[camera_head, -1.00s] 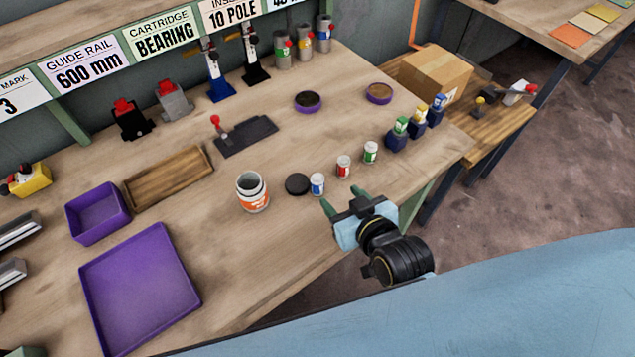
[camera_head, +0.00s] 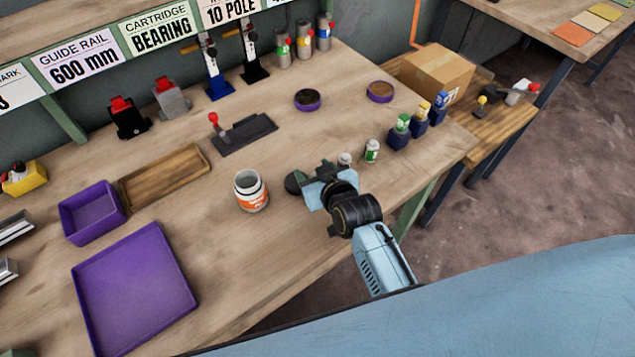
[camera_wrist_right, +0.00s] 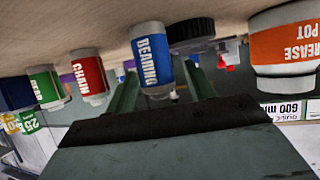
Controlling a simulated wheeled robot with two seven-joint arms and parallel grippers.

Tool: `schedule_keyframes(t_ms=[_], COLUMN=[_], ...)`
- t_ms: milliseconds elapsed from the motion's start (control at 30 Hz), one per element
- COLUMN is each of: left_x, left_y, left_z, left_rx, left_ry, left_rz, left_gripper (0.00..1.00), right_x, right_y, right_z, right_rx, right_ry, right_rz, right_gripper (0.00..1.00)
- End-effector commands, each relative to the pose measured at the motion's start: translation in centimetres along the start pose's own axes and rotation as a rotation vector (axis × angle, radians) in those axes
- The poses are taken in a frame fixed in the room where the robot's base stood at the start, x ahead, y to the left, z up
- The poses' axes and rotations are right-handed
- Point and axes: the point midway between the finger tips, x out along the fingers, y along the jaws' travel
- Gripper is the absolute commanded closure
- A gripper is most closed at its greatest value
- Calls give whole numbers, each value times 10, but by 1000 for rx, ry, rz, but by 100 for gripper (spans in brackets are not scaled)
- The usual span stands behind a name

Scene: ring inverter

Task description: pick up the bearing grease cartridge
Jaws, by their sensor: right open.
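The bearing cartridge is white with a blue band lettered BEARING (camera_wrist_right: 152,55). In the right wrist view it stands in front of my right gripper (camera_wrist_right: 160,72), its near end showing in the gap between the two parted green fingers. The fingers are open, with no clear grip on it. In the head view my right gripper (camera_head: 312,178) is low over the bench's front edge and hides this cartridge. A red-banded cartridge lettered CHAIN (camera_wrist_right: 89,76) and a green-banded cartridge (camera_wrist_right: 46,86) stand beside it. My left gripper is not in view.
The orange-labelled grease pot (camera_head: 251,192) stands left of the gripper. A black round lid (camera_head: 293,183) lies close by, partly hidden. The green cartridge (camera_head: 371,151) and several dark blue holders stand to the right.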

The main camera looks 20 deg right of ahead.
Motion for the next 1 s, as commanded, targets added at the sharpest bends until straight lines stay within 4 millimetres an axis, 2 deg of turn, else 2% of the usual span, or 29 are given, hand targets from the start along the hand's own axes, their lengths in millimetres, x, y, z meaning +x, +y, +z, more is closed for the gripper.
schedule_keyframes(t_ms=[233, 600, 867, 1000], left_x=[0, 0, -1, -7], left_y=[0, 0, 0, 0], left_z=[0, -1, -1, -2], left_rx=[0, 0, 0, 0], left_ry=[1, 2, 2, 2], left_rz=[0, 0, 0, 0], left_gripper=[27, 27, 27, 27], right_x=[2, 1, 0, -8], right_y=[0, 0, 0, 0], right_z=[0, 0, -4, -21], right_rx=[1, 1, 0, 0], right_ry=[0, 0, 2, 4], right_rz=[0, 0, 0, 0], right_gripper=[46, 94, 95, 95])
